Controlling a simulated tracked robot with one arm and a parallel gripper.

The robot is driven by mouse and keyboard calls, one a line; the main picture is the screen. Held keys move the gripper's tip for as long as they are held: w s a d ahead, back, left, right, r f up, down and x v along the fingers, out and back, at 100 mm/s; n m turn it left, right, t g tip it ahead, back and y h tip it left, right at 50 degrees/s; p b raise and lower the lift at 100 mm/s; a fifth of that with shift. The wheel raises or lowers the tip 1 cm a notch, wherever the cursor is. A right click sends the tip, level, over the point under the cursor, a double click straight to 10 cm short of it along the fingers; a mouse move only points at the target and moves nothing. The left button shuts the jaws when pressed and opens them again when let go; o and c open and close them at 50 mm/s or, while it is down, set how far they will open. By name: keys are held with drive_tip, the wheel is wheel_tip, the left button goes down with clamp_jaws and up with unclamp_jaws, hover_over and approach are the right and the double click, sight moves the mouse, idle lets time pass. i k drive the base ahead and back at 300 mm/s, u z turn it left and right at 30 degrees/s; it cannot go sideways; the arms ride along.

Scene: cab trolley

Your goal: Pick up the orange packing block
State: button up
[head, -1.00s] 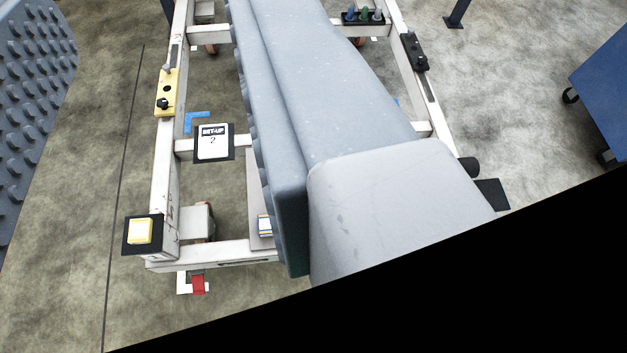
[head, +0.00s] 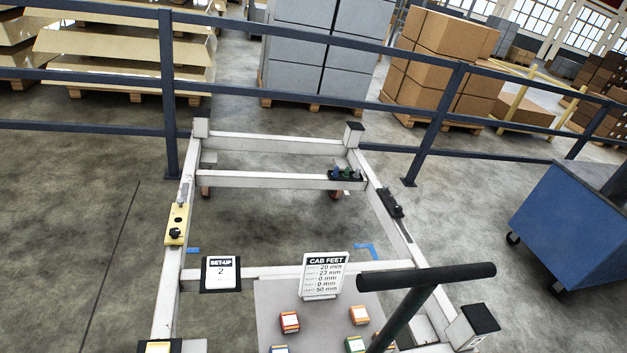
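Several small blocks with white labels sit on a grey plate (head: 272,296) in the lower middle of the head view. An orange block (head: 359,315) is at the right of the plate, and a redder block (head: 289,322) is at the left. A green block (head: 355,345) and a blue block (head: 280,349) are cut by the bottom edge. The orange block's label is too small to read. My gripper is not in view.
The white trolley frame (head: 262,180) surrounds the plate. A CAB FEET card (head: 324,275) stands behind the blocks. A dark T-shaped bar (head: 430,277) rises just right of the orange block. A blue cabinet (head: 575,225) stands at right; a railing (head: 300,95) crosses behind.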

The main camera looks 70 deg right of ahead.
sight(359, 314)
drive_tip(key=u, duration=1)
drive_tip(key=k, duration=1)
drive_tip(key=z, duration=2.05)
drive_tip(key=i, duration=1)
drive_tip(key=z, duration=0.05)
